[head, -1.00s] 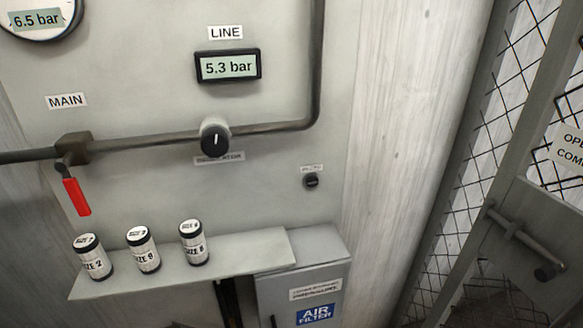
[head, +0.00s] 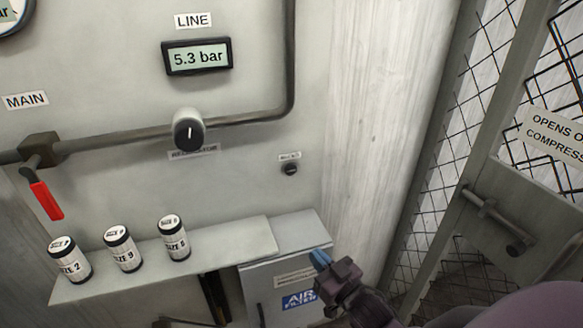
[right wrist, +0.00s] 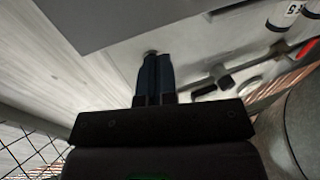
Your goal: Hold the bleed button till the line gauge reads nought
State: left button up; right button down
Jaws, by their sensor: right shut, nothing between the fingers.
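The line gauge (head: 198,57) on the wall panel in the head view reads 5.3 bar. The small dark bleed button (head: 290,169) sits on the panel to the lower right of the gauge, under a small label too blurred to read. My right gripper (head: 320,258) is at the lower right of the head view, below and right of the button and apart from it, near the air filter cabinet. Its blue fingers (right wrist: 156,75) are together and empty in the right wrist view. My left gripper is not in view.
A shelf (head: 225,250) with several size-marked canisters (head: 122,248) juts out below the panel. The air filter cabinet (head: 262,280) stands beside it. A regulator knob (head: 189,130) and a red-handled main valve (head: 46,200) are on the pipe. A mesh gate (head: 480,150) is at right.

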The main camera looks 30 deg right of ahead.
aim_at(291, 170)
jog(key=w+r+n+t+y, duration=0.1)
jog(key=w+r+t+y, duration=0.1)
jog(key=r, duration=0.4)
jog(key=w+r+n+t+y+p, duration=0.1)
jog(key=r+t+y, duration=0.2)
jog(key=r, duration=0.4)
jog(key=shift+w+d+r+n+y, duration=0.3)
jog(key=shift+w+n+y, duration=0.1)
jog(key=shift+y, duration=0.5)
jog(key=shift+w, duration=0.1)
jog(key=w+d+b, duration=0.2)
jog(key=w+b, duration=0.1)
jog(key=w, duration=0.5)
jog(key=shift+w, duration=0.15)
